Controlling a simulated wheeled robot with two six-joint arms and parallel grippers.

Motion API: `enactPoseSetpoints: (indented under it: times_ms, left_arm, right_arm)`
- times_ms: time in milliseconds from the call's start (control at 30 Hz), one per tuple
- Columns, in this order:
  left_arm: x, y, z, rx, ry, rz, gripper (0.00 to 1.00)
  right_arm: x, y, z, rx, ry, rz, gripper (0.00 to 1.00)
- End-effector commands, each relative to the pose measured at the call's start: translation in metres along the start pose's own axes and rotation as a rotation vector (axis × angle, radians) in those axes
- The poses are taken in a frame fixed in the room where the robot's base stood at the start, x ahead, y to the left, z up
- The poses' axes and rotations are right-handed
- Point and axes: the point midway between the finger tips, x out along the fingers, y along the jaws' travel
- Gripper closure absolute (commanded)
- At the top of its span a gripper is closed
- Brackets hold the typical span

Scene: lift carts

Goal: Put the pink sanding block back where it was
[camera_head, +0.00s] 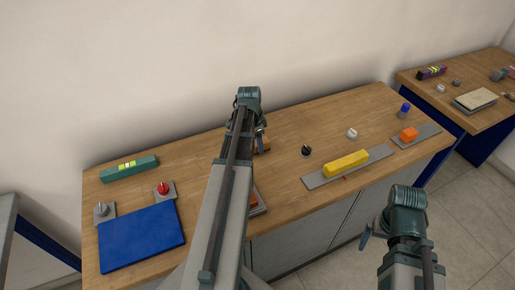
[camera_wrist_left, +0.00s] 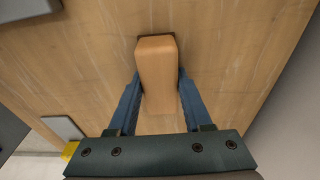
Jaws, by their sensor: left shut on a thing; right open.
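My left gripper (camera_wrist_left: 156,100) is shut on an orange-tan block (camera_wrist_left: 156,62), with one blue finger on each side of it. The block is at or just above the wooden table; I cannot tell if it touches. In the head view the block (camera_head: 264,144) shows only partly beside my left gripper (camera_head: 260,130), the rest hidden by my arm. It looks more orange-tan than pink, and no clearly pink block shows on this table. My right gripper (camera_head: 376,230) is open and empty in front of the table, at the lower right.
A second table (camera_head: 460,68) stands right.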

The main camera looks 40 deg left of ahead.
Motion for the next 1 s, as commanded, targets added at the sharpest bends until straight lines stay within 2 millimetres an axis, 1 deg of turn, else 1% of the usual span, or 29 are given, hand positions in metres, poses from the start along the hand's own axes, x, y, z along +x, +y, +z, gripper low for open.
enactPoseSetpoints:
  times_ms: [200,333,367,500,533,833,1000]
  left_arm:
    - [-0.0010,-0.0001,-0.0001,0.000,0.000,0.000,0.95]
    - [0.0033,0.0000,0.0004,0.000,0.000,0.000,0.95]
    - [0.0031,0.0000,0.0004,0.000,0.000,0.000,0.49]
    - [0.0019,0.0000,0.0003,0.000,0.000,0.000,0.23]
    - [0.0019,0.0000,0.0003,0.000,0.000,0.000,0.20]
    - [0.0013,-0.0001,0.0002,0.000,0.000,0.000,0.20]
    - [-0.0051,0.0000,-0.0004,0.000,0.000,0.000,0.20]
  right_arm:
    - [-0.0010,0.0001,0.0001,0.000,0.000,0.000,0.00]
    - [0.0033,-0.0003,-0.0002,0.000,0.000,0.000,0.00]
    - [0.0031,-0.0003,-0.0002,0.000,0.000,0.000,0.00]
    - [0.0019,-0.0002,-0.0001,0.000,0.000,0.000,0.00]
    - [0.0019,-0.0002,-0.0001,0.000,0.000,0.000,0.00]
    - [0.0013,-0.0001,-0.0001,0.000,0.000,0.000,0.00]
    - [-0.0051,0.0005,0.0003,0.000,0.000,0.000,0.00]
